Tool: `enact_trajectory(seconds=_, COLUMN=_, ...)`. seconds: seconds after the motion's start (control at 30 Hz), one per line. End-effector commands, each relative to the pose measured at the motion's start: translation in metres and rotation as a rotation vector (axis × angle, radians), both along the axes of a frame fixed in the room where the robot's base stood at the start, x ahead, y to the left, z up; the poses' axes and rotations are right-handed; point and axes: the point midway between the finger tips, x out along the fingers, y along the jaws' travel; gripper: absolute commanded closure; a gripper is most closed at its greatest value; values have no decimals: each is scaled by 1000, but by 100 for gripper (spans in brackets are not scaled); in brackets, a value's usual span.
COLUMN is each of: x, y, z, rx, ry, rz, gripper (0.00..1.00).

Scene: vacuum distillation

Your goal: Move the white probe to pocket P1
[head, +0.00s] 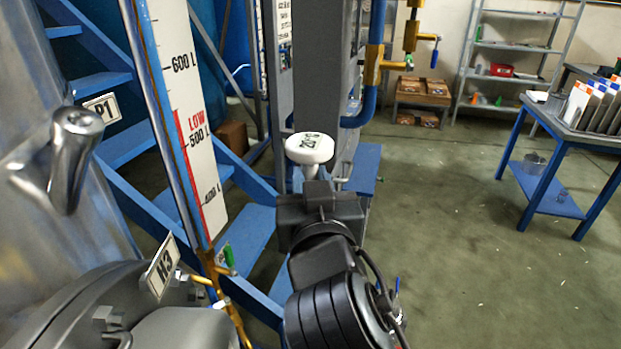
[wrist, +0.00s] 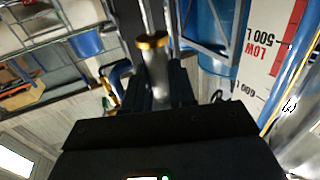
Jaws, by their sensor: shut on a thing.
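The white probe (head: 310,149) has a round white head with dark lettering and is in the middle of the head view. My gripper (head: 312,188) is shut on its stem just below the head. In the wrist view the probe's metal stem (wrist: 155,60) with a brass-coloured collar rises from between the fingers of my gripper (wrist: 158,98). The P1 label (head: 102,108) is at the upper left, beside a shiny metal pocket (head: 74,145) that sticks out of the vessel wall. The probe is apart from this pocket, to its right. The pocket's inside is hidden.
A level gauge (head: 185,110) and blue stairs (head: 245,240) stand between pocket and probe. An N3 label (head: 161,266) is at the lower left. A blue-legged table (head: 560,118) and shelves (head: 510,50) are at right. The floor (head: 470,220) there is clear.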

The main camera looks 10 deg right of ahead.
Motion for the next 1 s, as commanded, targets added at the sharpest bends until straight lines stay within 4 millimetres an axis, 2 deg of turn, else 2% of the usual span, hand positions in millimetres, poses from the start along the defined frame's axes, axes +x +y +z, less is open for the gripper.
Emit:
enact_trajectory(seconds=0.4, x=-13, y=0, z=7, rx=0, ry=-2, rz=1, gripper=100)
enact_trajectory(seconds=0.83, x=-14, y=1, z=9, rx=2, ry=-5, rz=4, gripper=100)
enact_trajectory(seconds=1.0, x=-7, y=13, z=29, rx=27, ry=-55, rz=74, gripper=100)
